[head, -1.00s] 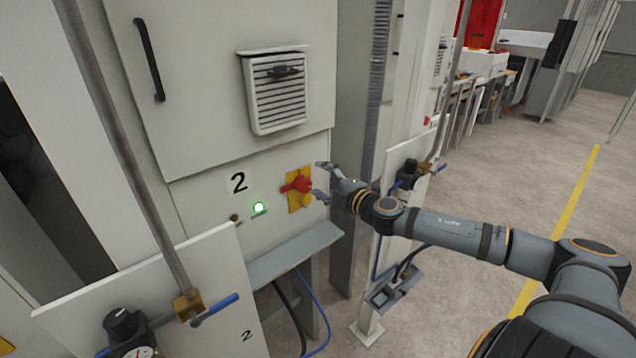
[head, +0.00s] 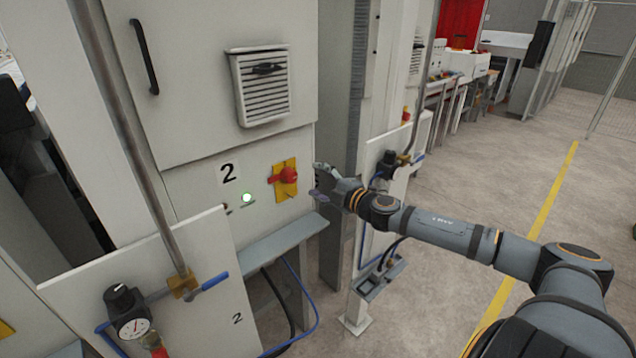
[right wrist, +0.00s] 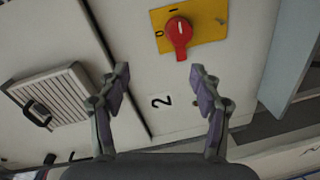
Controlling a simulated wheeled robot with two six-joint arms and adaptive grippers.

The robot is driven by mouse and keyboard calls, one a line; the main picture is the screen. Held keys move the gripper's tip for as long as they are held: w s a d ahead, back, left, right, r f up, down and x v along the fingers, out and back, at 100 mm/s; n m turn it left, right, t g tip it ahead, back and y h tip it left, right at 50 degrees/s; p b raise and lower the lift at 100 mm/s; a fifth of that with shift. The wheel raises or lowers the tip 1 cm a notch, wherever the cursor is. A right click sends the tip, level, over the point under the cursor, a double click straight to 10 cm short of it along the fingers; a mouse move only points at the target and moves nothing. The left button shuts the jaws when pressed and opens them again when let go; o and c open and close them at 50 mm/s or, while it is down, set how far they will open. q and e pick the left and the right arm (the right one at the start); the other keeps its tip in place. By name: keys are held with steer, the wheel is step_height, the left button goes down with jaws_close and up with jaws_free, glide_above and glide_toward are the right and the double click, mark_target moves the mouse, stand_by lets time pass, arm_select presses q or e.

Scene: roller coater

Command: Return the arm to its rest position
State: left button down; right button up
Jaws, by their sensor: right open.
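My right arm comes in from the right in the head view. Its gripper (head: 318,180) is open and empty, beside the red rotary switch (head: 287,175) on its yellow plate and apart from it. In the right wrist view the open fingers (right wrist: 160,85) have nothing between them. My left gripper is not in view.
The cabinet (head: 200,60) marked 2 has a lit green lamp (head: 247,198) and a ledge (head: 275,247) below. A post with a panel (head: 375,225) stands close behind my right forearm. A white panel with a gauge (head: 133,326) is at front left. Open floor (head: 540,150) lies right.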

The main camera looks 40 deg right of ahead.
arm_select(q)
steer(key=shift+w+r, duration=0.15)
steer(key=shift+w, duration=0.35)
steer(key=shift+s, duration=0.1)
